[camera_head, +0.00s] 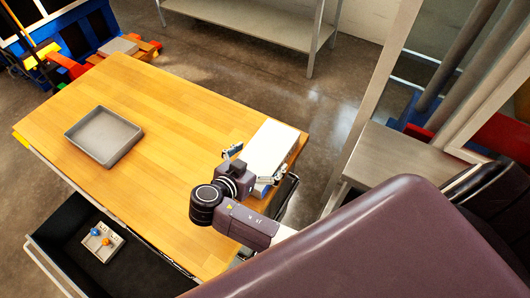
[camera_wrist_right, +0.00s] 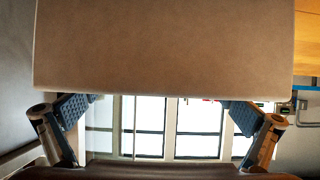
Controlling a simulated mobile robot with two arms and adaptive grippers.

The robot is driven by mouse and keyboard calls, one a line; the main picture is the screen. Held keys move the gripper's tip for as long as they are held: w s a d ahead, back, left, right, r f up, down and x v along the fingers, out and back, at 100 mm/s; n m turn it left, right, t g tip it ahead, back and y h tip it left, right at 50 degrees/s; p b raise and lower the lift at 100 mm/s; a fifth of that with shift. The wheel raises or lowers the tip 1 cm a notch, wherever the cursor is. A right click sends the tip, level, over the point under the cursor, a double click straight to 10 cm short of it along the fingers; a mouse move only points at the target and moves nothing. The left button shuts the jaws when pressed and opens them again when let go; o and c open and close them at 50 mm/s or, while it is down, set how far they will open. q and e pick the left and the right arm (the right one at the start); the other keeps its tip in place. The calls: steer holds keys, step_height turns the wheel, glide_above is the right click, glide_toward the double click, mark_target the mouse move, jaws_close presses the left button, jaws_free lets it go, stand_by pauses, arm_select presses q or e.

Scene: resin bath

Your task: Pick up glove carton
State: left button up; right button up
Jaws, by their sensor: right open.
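The glove carton looks to be the white box (camera_head: 272,148) at the right end of the wooden table. In the right wrist view a plain tan box face (camera_wrist_right: 165,45) fills the upper middle, probably the same carton. My right gripper (camera_head: 251,166) is open at the carton's near end, its fingers spread towards the two sides. In the right wrist view the gripper (camera_wrist_right: 160,100) has one finger near each lower corner of the box face. I cannot tell whether the fingers touch it. My left gripper is not in view.
A grey tray (camera_head: 104,136) sits on the wooden table (camera_head: 190,120), with clear tabletop between it and the carton. A black open drawer (camera_head: 75,248) below holds a small tray with knobs. A metal bench (camera_head: 395,160) stands at right, a shelf (camera_head: 255,18) behind.

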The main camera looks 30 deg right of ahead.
steer(key=shift+x, duration=1.15)
steer(key=c, duration=1.4)
steer(key=shift+o, duration=0.2)
